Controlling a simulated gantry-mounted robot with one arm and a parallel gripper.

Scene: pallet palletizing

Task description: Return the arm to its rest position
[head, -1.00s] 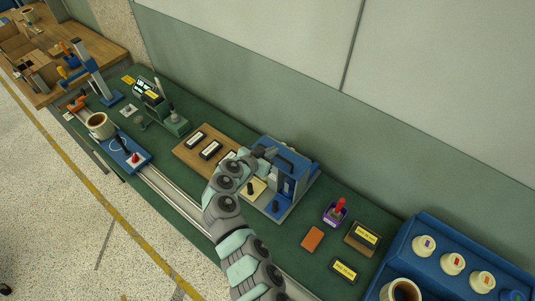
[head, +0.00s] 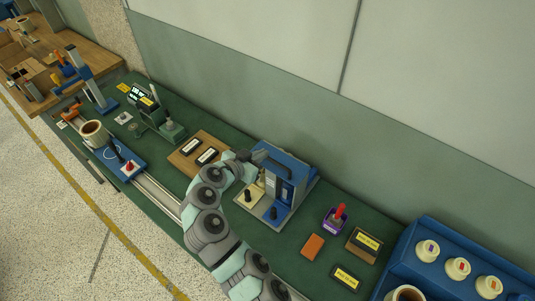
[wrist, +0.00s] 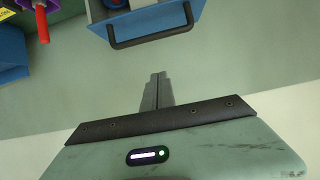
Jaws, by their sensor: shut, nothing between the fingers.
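My arm reaches up from the lower middle of the head view, over the front of the green bench (head: 290,240). My gripper shows in the wrist view (wrist: 157,78), with its two narrow grey fingers together and nothing between them. In the head view the gripper end lies close beside the blue machine (head: 285,165) and its black handle. In the wrist view the fingers point toward a blue box with a black bar handle (wrist: 153,37), with a visible gap between them.
A purple holder with a red-handled tool (head: 336,219), an orange block (head: 313,246) and labelled blocks (head: 345,277) lie right of my arm. A wooden board (head: 187,168) with dark labelled pieces lies left. A blue rack (head: 433,229) with white-capped items stands at right.

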